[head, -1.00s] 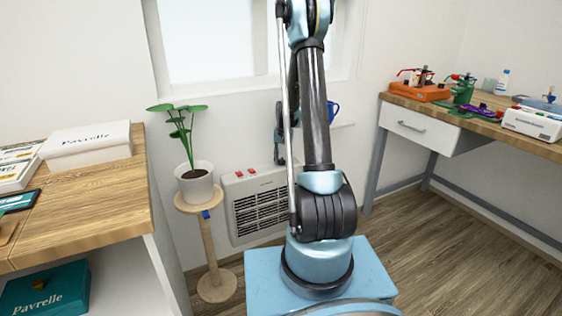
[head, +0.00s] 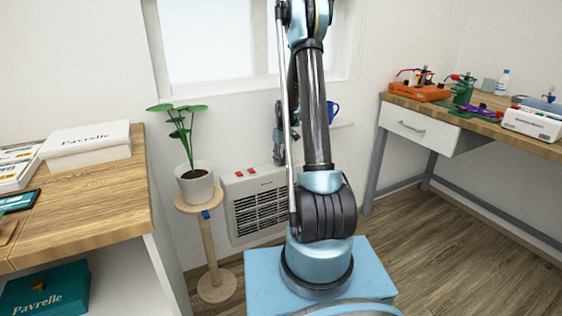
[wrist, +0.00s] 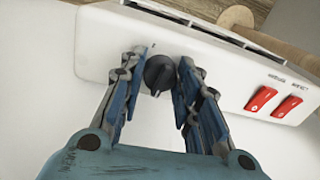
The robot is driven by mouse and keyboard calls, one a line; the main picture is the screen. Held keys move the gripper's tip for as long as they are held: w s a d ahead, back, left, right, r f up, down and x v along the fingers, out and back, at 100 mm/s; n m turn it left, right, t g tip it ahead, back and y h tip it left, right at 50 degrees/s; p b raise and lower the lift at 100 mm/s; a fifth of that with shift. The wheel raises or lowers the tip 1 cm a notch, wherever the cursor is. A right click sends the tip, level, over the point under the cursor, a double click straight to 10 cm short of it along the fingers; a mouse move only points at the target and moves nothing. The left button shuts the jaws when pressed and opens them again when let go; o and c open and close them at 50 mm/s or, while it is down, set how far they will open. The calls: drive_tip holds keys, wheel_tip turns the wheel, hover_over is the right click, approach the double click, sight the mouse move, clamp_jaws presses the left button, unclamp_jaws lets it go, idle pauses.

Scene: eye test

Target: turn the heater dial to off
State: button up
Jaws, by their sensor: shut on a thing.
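The heater (head: 262,186) is a white wall unit with a dark grille, low on the wall under the window. It also shows in the wrist view (wrist: 100,45). Its dial (wrist: 159,73) is a round black knob on the white casing, with a thin mark on the casing beside it. My gripper (wrist: 160,80) is shut on the dial, one blue finger on each side of it. Which way the dial points is too small to tell. In the head view my gripper (head: 279,155) is at the heater's top, partly behind my arm, and the dial is hidden.
Two red switches (wrist: 261,98) (wrist: 286,106) sit on the casing, to the right of the dial in the wrist view. A potted plant (head: 195,185) on a wooden stand (head: 210,250) is close left of the heater. A workbench (head: 480,122) stands right, a wooden counter (head: 100,205) left.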

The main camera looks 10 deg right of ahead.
drive_tip(key=shift+n, duration=0.3)
drive_tip(key=o, duration=1.1)
drive_tip(key=r, duration=1.1)
drive_tip(key=shift+w+d+r, duration=0.2)
drive_tip(key=shift+d+r, duration=0.15)
drive_tip(key=shift+r, duration=0.05)
drive_tip(key=shift+s, duration=0.1)
